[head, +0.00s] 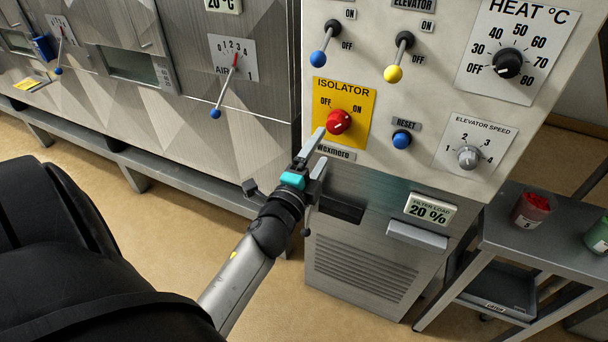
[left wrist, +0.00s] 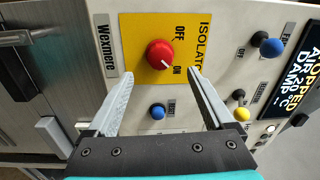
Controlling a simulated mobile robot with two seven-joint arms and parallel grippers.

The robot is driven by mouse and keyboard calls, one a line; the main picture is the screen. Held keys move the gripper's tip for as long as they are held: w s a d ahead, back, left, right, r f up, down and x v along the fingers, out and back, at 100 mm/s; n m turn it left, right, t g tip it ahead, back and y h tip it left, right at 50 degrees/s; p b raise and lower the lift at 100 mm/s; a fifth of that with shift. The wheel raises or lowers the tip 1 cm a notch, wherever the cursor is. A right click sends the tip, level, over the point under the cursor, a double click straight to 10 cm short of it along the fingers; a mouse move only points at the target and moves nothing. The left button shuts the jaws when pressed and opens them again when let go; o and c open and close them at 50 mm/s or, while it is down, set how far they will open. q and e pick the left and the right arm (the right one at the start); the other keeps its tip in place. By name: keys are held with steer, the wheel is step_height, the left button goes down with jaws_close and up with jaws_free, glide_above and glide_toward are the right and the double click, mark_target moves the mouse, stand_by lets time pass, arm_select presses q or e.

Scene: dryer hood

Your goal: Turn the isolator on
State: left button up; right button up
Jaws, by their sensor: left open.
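The isolator switch is a red round knob (head: 338,121) on a yellow plate (head: 362,99) marked OFF at left and ON at right. In the left wrist view the red knob (left wrist: 159,53) shows sideways, and its pale mark slants towards the ON label. My left gripper (head: 319,152) is open and empty, just below and left of the knob in the head view. In the left wrist view its two fingers (left wrist: 160,74) point at the panel, spread to either side of the knob, apart from it. My right gripper is not in view.
Blue-tipped (head: 317,58) and yellow-tipped (head: 393,73) levers stick out above the plate. A blue reset button (head: 402,139) and a grey speed knob (head: 468,157) are to its right. A grey side table (head: 545,238) with containers stands at the right.

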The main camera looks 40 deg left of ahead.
arm_select(q)
steer(key=v, duration=0.7)
steer(key=shift+s+b, duration=0.2)
steer(key=shift+b, duration=0.15)
steer(key=shift+d, duration=0.1)
steer(key=s+d+f+n+g+h, duration=0.1)
steer(key=s+d+f+n+g, duration=0.15)
steer(key=f, duration=0.85)
steer(key=s+d+f+n+g+h, duration=0.1)
steer(key=s+d+f+n+g, duration=0.15)
steer(key=f, duration=0.85)
steer(key=s+d+f+n+g+h, duration=0.1)
steer(key=s+d+f+n+g, duration=0.2)
steer(key=f, duration=0.9)
steer(key=s+f+n+g, duration=0.1)
steer(key=s+f+g, duration=0.2)
steer(key=s+f, duration=0.2)
steer(key=s+d+f+n+g, duration=0.1)
steer(key=s+f+g, duration=0.2)
steer(key=s, duration=0.8)
steer(key=s+f+n+g+h, duration=0.1)
steer(key=s+f+g, duration=0.2)
steer(key=s+f, duration=0.4)
steer(key=shift+s+d+f+n+b, duration=0.25)
steer(key=shift+s+f+n+b, duration=0.15)
steer(key=shift+s, duration=0.7)
